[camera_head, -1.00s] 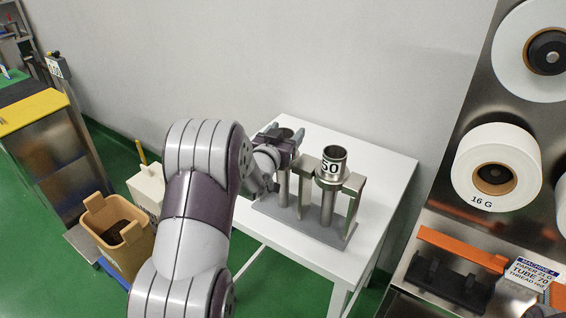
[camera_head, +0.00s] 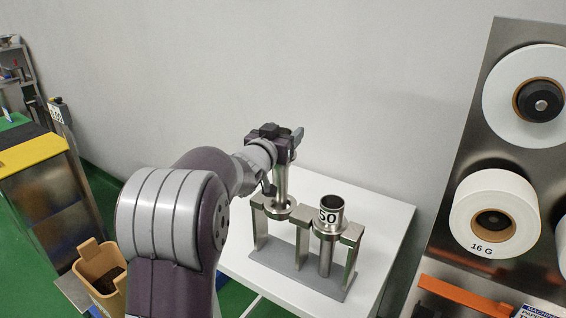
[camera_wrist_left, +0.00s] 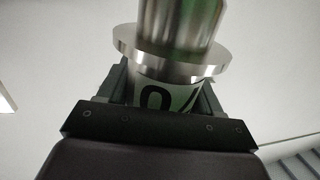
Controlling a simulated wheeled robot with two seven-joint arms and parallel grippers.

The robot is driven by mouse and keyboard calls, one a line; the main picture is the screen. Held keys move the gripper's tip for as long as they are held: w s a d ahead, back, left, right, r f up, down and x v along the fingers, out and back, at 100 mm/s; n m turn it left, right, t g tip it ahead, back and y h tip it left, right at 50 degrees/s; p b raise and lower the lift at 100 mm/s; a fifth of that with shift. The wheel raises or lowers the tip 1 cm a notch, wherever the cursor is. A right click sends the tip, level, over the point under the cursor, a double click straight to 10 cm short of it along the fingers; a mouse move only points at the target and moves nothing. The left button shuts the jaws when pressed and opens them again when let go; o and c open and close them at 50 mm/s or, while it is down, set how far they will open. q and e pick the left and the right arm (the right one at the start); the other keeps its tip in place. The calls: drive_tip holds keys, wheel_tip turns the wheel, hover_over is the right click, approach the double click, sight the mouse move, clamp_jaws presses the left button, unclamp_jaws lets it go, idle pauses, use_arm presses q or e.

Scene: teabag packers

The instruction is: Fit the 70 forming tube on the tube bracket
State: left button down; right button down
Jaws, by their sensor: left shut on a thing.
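My left gripper (camera_head: 284,142) is shut on the 70 forming tube (camera_head: 280,182), a metal tube held upright above the left ring of the tube stand (camera_head: 290,277). The tube's lower end is at or just over that ring; I cannot tell if it is still inside. In the left wrist view the tube (camera_wrist_left: 180,20) shows its wide metal flange and a pale label with an upside-down 0 and part of another digit between the fingers. I cannot make out the tube bracket for certain. My right gripper is not in view.
The 50 forming tube (camera_head: 331,212) stands in the stand's right ring, close beside the held tube. The stand is on a white table (camera_head: 385,215). At right is a steel machine with paper rolls (camera_head: 495,210) and an orange bar (camera_head: 465,297). A tan bin (camera_head: 92,262) is at lower left.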

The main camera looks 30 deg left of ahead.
use_arm(q)
wheel_tip(320, 180, up, 14)
drive_tip(key=p, duration=0.5)
